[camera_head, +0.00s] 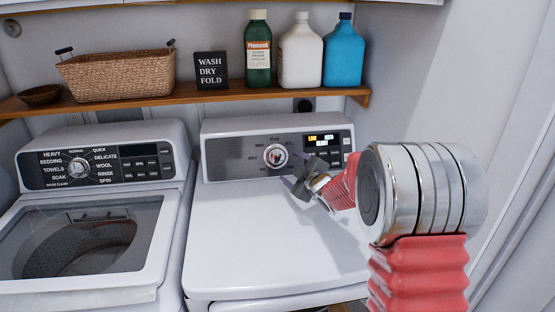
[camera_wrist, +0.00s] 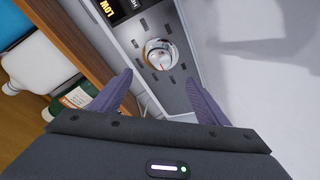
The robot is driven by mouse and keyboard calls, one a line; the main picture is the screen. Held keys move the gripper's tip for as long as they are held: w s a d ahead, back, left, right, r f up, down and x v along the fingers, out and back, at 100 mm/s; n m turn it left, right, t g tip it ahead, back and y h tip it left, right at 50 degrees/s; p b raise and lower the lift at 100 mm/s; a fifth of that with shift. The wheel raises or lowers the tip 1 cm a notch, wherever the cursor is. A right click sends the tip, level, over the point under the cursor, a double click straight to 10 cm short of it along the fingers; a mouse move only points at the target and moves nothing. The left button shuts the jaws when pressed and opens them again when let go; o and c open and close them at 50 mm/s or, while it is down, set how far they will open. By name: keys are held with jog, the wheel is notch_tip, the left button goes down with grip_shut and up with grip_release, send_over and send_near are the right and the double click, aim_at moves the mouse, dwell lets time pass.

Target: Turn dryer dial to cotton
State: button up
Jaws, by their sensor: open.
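The dryer (camera_head: 270,215) is the white machine on the right, with a grey control panel at its back. Its dial (camera_head: 276,155) is a round silver knob on that panel, with small labels around it too small to read. The dial also shows in the wrist view (camera_wrist: 160,54), ahead of my fingers and lying between their directions, with a small red mark on it. My gripper (camera_head: 297,187) is in front of the panel, just below and right of the dial. In the wrist view its two purple-grey fingers (camera_wrist: 158,92) are spread apart with nothing between them, short of the dial.
A washer (camera_head: 85,220) with its own dial (camera_head: 78,167) stands at left. A wooden shelf (camera_head: 200,94) above holds a basket (camera_head: 118,77), a sign (camera_head: 211,70) and several bottles. A lit display (camera_head: 321,140) sits right of the dryer dial. The dryer top is clear.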

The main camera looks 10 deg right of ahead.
aim_at(277, 158)
jog(key=shift+x, duration=6.9)
jog(key=c, duration=1)
jog(key=shift+a, duration=0.1)
jog(key=shift+c, duration=0.2)
